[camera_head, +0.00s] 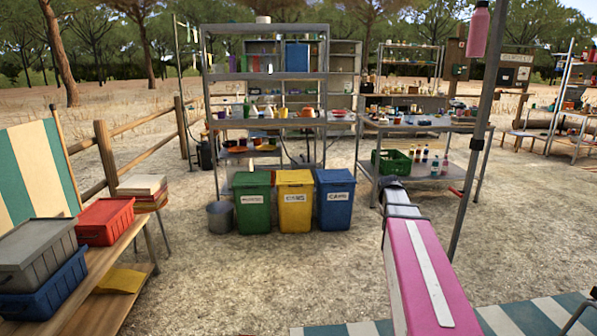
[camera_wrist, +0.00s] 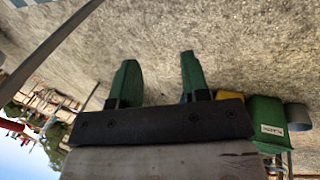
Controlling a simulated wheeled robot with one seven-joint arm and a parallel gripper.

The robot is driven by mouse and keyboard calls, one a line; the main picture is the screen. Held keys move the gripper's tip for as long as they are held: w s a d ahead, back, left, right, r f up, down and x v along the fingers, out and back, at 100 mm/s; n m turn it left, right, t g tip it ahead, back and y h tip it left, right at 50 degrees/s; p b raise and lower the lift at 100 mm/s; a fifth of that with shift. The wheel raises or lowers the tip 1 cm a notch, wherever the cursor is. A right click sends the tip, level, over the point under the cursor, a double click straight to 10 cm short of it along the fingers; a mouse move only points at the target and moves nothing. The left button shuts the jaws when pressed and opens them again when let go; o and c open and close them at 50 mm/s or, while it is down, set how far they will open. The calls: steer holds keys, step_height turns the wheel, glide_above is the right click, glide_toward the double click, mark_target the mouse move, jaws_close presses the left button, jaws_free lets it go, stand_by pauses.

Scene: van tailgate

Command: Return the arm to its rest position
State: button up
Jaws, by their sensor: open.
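My arm, with a pink link and grey joints, reaches forward from the lower right of the head view. Its far end is raised in front of the right-hand table; I cannot make out the fingers there. In the wrist view my gripper (camera_wrist: 158,60) shows two green fingers well apart, with nothing between them. Bare sandy ground lies beyond the fingers. The wrist picture is upside down, with sky at the lower left.
Green (camera_head: 252,203), yellow (camera_head: 295,202) and blue (camera_head: 335,201) bins stand ahead. A metal table (camera_head: 424,182) and a slanting grey pole (camera_head: 473,150) are close to my arm. A wooden bench (camera_head: 108,270) with crates is at left. Open sand lies between.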

steer(key=s+a+f+m+g+y, duration=0.1)
steer(key=s+a+f+y, duration=0.2)
steer(key=s+a+f, duration=1.3)
steer(key=s+a, duration=0.2)
steer(key=a, duration=0.1)
steer(key=shift+s+a+f+y, duration=0.2)
steer(key=shift+f+y, duration=0.1)
steer(key=shift+f, duration=0.1)
steer(key=shift+d, duration=0.2)
stand_by(0.3)
